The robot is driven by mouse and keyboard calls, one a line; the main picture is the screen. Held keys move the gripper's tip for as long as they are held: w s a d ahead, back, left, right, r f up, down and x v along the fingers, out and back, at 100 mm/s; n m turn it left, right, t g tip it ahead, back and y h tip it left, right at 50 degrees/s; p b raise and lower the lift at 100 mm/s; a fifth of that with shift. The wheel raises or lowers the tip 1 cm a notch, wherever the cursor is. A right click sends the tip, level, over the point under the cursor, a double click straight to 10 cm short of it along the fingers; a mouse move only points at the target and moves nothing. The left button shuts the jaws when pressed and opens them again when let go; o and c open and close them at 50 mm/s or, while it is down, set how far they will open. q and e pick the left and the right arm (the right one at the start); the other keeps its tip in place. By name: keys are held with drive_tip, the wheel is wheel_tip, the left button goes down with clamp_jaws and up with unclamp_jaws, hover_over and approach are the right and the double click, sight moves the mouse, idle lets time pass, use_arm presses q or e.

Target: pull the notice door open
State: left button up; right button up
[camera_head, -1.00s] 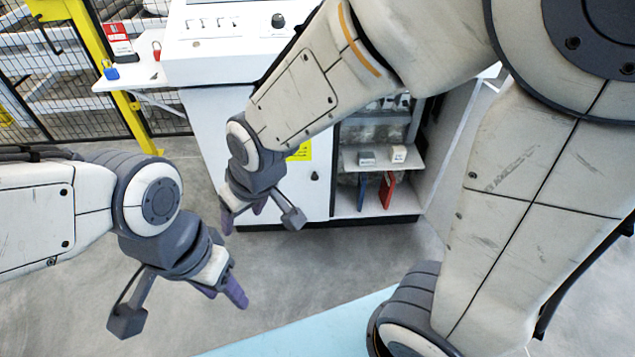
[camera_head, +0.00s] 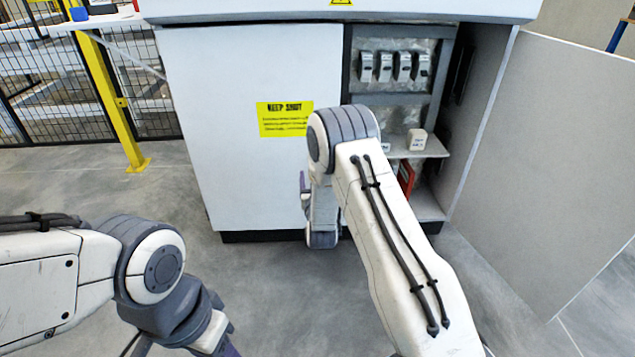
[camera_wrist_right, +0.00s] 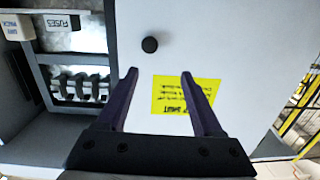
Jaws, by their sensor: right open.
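The notice door (camera_head: 250,70) is the white left door of the cabinet, closed, with a yellow "KEEP SHUT" notice (camera_head: 285,119). In the right wrist view, which is upside down, the door (camera_wrist_right: 215,45) fills the middle, with the notice (camera_wrist_right: 185,95) behind my fingers. A round black knob (camera_wrist_right: 149,44) on the door shows just beyond the fingertips. My right gripper (camera_wrist_right: 158,74) is open and empty, facing the door, with the knob apart from the fingers. In the head view my right forearm hides the knob. My left gripper (camera_head: 222,346) is low left, cut off by the bottom edge.
The cabinet's right half is open, showing switches (camera_head: 395,66) and a shelf (camera_head: 432,147) with a small white box (camera_head: 417,139). A grey panel (camera_head: 550,150) stands at right. A yellow post (camera_head: 110,100) and mesh fence stand left. Floor before the door's left part is clear.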

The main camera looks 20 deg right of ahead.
use_arm(q)
wheel_tip(320, 180, down, 6)
drive_tip(key=b, duration=0.4)
drive_tip(key=shift+r+b, duration=0.1)
drive_tip(key=shift+b, duration=0.3)
use_arm(e)
drive_tip(key=d+f+x, duration=0.1)
drive_tip(key=d+x, duration=0.1)
drive_tip(key=x, duration=0.8)
drive_tip(key=shift+t+h, duration=0.3)
drive_tip(key=shift+h, duration=0.1)
drive_tip(key=shift+d, duration=0.1)
clamp_jaws()
